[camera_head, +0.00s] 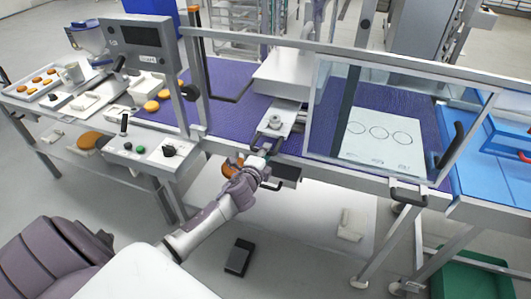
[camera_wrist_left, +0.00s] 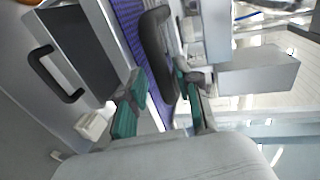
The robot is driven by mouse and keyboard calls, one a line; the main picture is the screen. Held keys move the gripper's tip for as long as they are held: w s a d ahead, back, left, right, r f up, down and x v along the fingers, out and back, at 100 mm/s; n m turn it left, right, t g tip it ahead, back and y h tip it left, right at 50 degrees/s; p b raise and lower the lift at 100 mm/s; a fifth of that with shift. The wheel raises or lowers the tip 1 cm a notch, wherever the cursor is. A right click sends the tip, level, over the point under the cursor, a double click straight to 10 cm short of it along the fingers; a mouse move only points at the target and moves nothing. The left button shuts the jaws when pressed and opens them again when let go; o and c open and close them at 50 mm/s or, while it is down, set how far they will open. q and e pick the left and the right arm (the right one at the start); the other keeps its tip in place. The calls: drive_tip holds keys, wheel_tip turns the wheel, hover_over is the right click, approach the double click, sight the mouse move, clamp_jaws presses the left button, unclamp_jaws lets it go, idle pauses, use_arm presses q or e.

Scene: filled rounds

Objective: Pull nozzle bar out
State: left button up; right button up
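The nozzle bar looks to be the grey metal piece (camera_head: 275,127) at the front edge of the purple belt, below the white hopper; I cannot be sure where it ends. My left gripper (camera_head: 266,158) is at the front rail just below it. In the left wrist view a black bar handle (camera_wrist_left: 158,50) stands between the teal-padded fingers of my left gripper (camera_wrist_left: 162,95). The fingers are open, one on each side of the handle, with gaps showing. The handle is mostly hidden in the head view. My right gripper is not in view.
A dark panel (camera_wrist_left: 85,45) with its own black handle (camera_wrist_left: 52,75) is beside the gripper. A clear guard (camera_head: 385,75) stands to the right, a control box (camera_head: 150,150) to the left. A tray (camera_head: 40,85) holds orange rounds. A green crate (camera_head: 470,275) is on the floor.

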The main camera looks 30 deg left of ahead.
use_arm(q)
drive_tip(key=shift+r, duration=0.1)
drive_tip(key=v, duration=1.2)
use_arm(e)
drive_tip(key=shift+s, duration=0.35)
use_arm(q)
drive_tip(key=shift+a, duration=0.1)
drive_tip(key=s+d+f+n+g+h+b, duration=0.15)
drive_tip(key=s+f, duration=0.25)
drive_tip(key=f, duration=0.7)
drive_tip(key=s+f+n+g, duration=0.2)
drive_tip(key=s+f+g, duration=0.1)
drive_tip(key=f, duration=0.7)
drive_tip(key=s+f+n+g+b, duration=0.15)
drive_tip(key=s+f, duration=0.25)
drive_tip(key=f, duration=0.7)
drive_tip(key=s+d+f+n+g, duration=0.2)
drive_tip(key=s+d+f, duration=0.1)
drive_tip(key=s+f, duration=0.4)
drive_tip(key=s+d+f+n+g+h+b, duration=0.1)
drive_tip(key=s+d+f+n+g, duration=0.2)
drive_tip(key=s+f, duration=0.4)
drive_tip(key=s+d+f+n+g+h+b, duration=0.1)
drive_tip(key=s+d+f+n+g, duration=0.2)
drive_tip(key=s+f, duration=0.5)
drive_tip(key=s, duration=0.8)
drive_tip(key=shift+s, duration=0.3)
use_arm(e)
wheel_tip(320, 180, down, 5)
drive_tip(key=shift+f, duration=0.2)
